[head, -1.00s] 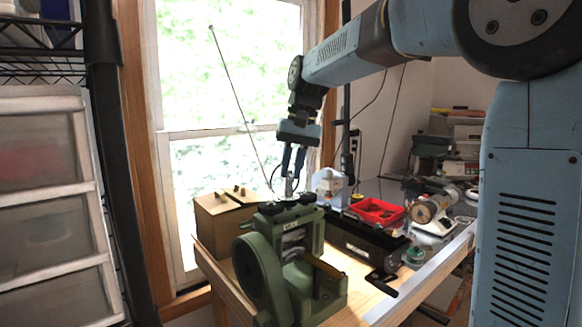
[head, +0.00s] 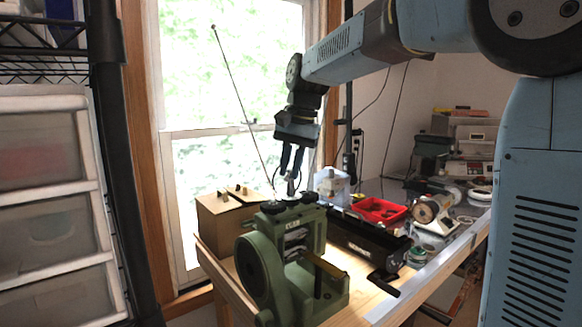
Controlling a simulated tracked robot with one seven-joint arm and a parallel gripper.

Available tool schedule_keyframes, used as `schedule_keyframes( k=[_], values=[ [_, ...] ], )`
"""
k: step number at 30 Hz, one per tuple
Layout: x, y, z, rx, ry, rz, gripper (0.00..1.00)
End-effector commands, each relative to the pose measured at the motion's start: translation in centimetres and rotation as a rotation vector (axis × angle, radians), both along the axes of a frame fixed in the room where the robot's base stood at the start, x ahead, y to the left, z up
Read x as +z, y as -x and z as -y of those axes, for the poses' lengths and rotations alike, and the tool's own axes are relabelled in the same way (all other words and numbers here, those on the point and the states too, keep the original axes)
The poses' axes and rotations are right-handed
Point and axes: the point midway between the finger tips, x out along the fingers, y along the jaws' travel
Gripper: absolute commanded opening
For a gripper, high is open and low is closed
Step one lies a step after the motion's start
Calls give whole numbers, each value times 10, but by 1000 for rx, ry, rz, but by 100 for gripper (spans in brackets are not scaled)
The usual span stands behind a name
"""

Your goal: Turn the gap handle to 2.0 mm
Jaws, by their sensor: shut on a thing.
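A green rolling mill (head: 262,262) stands at the front of the wooden bench, with a large round wheel on its left side and black knobs on its top. My gripper (head: 291,190) points down over the top of the mill, between the top knobs. Its dark blue fingers are shut on a small upright grey piece, which looks like the gap handle (head: 291,186). The gap scale and its reading are too small to make out.
White drawers (head: 45,200) fill the far left.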

Motion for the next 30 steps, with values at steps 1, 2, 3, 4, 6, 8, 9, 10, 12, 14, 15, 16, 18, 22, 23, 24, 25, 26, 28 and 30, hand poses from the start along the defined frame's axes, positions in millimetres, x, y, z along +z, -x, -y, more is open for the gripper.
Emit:
schedule_keyframes(
  k=[1, 2, 3, 4, 6, 8, 9, 10, 12, 14, 15, 16, 18, 22, 23, 24, 25, 26, 28, 30],
  values=[
    [1, -1, 1, -23, 1, 5, 0],
    [1, -2, 1, -37, 1, 5, 0],
    [1, -2, 1, -51, 1, 5, 0],
    [1, -2, 1, -61, 1, 5, 0],
    [1, -2, 1, -79, 0, 6, 0],
    [1, -2, 1, -91, 0, 7, 0],
    [1, -2, 0, -96, 0, 7, 0],
    [1, -2, 0, -99, 0, 6, 0],
    [1, -2, 0, -104, 0, 7, 0],
    [1, -2, 0, -107, 0, 6, 0],
    [1, -2, 0, -107, 0, 6, 0],
    [1, -2, 0, -108, 1, 7, 0],
    [1, -2, 1, -108, 1, 7, 0],
    [1, -2, 1, -107, 1, 7, 0],
    [1, -2, 1, -107, 1, 7, 0],
    [1, -3, 1, -107, 1, 7, 0],
    [2, -2, 1, -107, 1, 7, 20],
    [1, -2, 1, -107, 1, 7, 23],
    [1, -2, 0, -107, 0, 6, 30],
    [1, -2, 0, -106, 1, 5, 36]
  ],
)
